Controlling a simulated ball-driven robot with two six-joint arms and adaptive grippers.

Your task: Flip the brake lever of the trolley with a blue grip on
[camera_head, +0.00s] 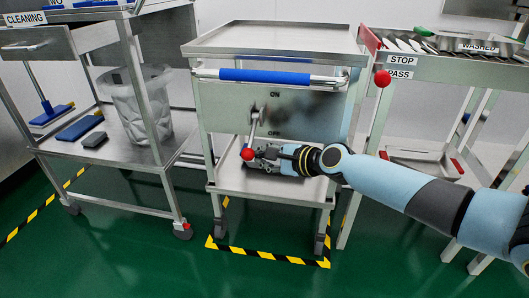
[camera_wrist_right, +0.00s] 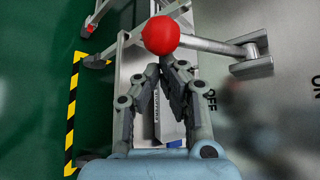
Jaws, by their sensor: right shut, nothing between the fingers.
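The trolley with the blue grip (camera_head: 265,76) stands in the middle of the head view. Its front panel carries a metal brake lever (camera_head: 254,129) with a red ball knob (camera_head: 247,154). The lever hangs down, slightly left, with the knob at the low end, near the OFF marking. My right gripper (camera_head: 262,151) is shut and empty beside the knob, reaching in from the right. In the right wrist view the red knob (camera_wrist_right: 160,36) lies just beyond the fingertips (camera_wrist_right: 167,66); I cannot tell whether they touch. My left gripper is not in view.
A cleaning cart (camera_head: 110,160) with a clear bin (camera_head: 141,108) stands at left. A washed-items table (camera_head: 450,72) with another red knob (camera_head: 382,78) stands close at right. Yellow-black tape (camera_head: 270,256) marks the green floor under the trolley. The floor in front is clear.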

